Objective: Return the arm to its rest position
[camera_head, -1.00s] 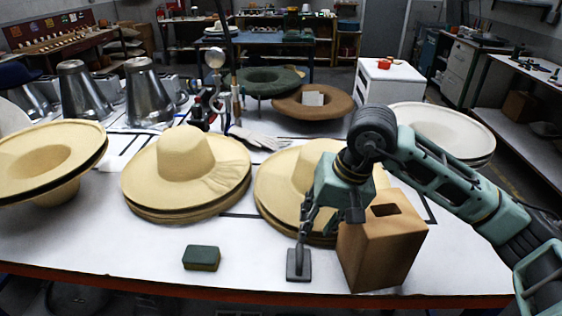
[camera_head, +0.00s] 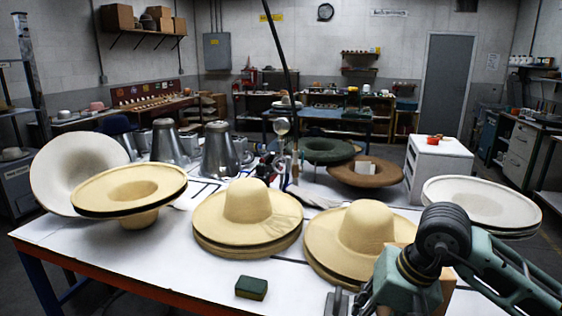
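My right arm comes in from the right edge, and its gripper (camera_head: 345,301) hangs low over the front of the white table (camera_head: 215,274), in front of the right-hand stack of cream hats (camera_head: 362,231). A grey fingertip shows at the bottom edge; the rest of the fingers is cut off or hidden, so I cannot tell open from shut. A tan box (camera_head: 446,289) stands partly hidden behind the wrist. My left gripper is not in view.
Another cream hat stack (camera_head: 247,214) is in the middle. Upturned hats (camera_head: 130,190) are at left, a white hat (camera_head: 482,202) at right. Metal cones (camera_head: 220,150) stand behind.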

